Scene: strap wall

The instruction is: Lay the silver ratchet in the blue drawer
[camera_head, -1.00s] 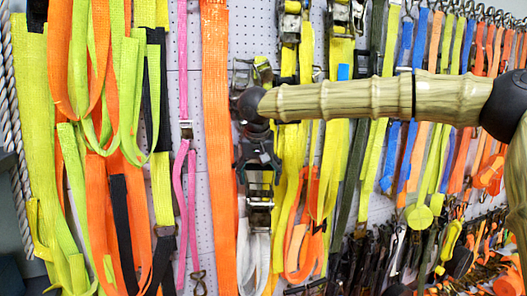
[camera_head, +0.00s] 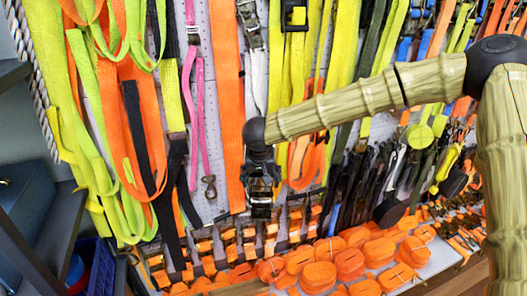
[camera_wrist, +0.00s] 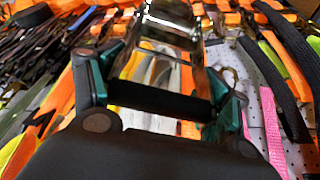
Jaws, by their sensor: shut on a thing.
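The silver ratchet (camera_wrist: 180,20) is in my gripper (camera_wrist: 160,70) in the wrist view. It has a metal frame and a black bar (camera_wrist: 160,98) between my green-sided fingers. In the head view my gripper (camera_head: 261,178) points downward, with the ratchet (camera_head: 262,205) below it, small and dark. It hangs in front of the lower strap wall, apart from the orange bundles. A dark blue open-looking container (camera_head: 97,268) at the lower left may be the blue drawer.
Hanging straps (camera_head: 228,120) cover the wall behind my arm. Coiled orange straps (camera_head: 320,275) crowd a low shelf below my gripper. A dark shelf unit (camera_head: 40,235) and a blue-grey box (camera_head: 30,190) stand at the left edge.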

